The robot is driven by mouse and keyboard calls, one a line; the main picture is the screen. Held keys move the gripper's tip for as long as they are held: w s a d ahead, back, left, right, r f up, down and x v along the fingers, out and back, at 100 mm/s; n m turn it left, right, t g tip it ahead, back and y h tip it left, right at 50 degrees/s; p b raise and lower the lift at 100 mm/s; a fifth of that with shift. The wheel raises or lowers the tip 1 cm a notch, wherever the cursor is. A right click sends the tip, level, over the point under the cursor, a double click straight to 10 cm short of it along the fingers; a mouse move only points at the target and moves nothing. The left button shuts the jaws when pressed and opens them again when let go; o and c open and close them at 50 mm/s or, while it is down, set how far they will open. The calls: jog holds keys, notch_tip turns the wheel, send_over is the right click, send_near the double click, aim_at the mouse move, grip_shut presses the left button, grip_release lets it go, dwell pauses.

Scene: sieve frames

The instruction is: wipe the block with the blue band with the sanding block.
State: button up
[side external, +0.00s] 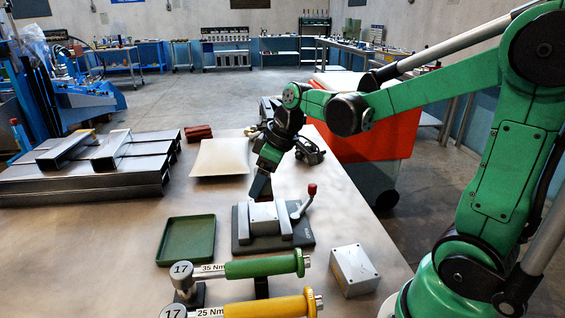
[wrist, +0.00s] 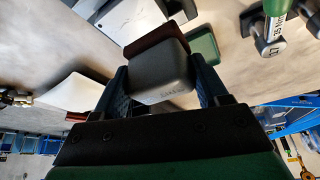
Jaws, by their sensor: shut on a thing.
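My gripper (wrist: 162,80) is shut on the sanding block (wrist: 160,72), a dark grey block with a brown-red layer on its far side. In the side external view my gripper (side external: 261,184) points down, just above and behind a grey clamping fixture (side external: 243,236). A pale grey block (side external: 264,214) sits in that fixture. I cannot make out a blue band on it. In the wrist view a pale surface (wrist: 130,20) at the fixture shows beyond the sanding block, partly hidden by it. A gap to the pale block seems to show, but contact is hard to judge.
A red-knobbed lever (side external: 306,198) rises at the fixture's right. A green tray (side external: 186,241) lies left of it, a grey box (side external: 354,270) to the right. Torque wrenches (side external: 262,266) stand in front. A pale sheet (side external: 220,158) and brown-red blocks (side external: 198,133) lie behind.

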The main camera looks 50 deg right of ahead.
aim_at(263, 195)
jog(key=shift+f, duration=1.95)
notch_tip(263, 195, down, 2)
jog(key=shift+f, duration=0.1)
jog(key=shift+w+d+r, duration=0.2)
jog(key=shift+w+d, duration=1.15)
jog(key=shift+d, duration=0.05)
jog(key=shift+w+d+f, duration=0.15)
jog(key=shift+w+d, duration=0.9)
jog(key=shift+s+a, duration=2.35)
jog(key=shift+a, duration=0.05)
jog(key=shift+r, duration=4)
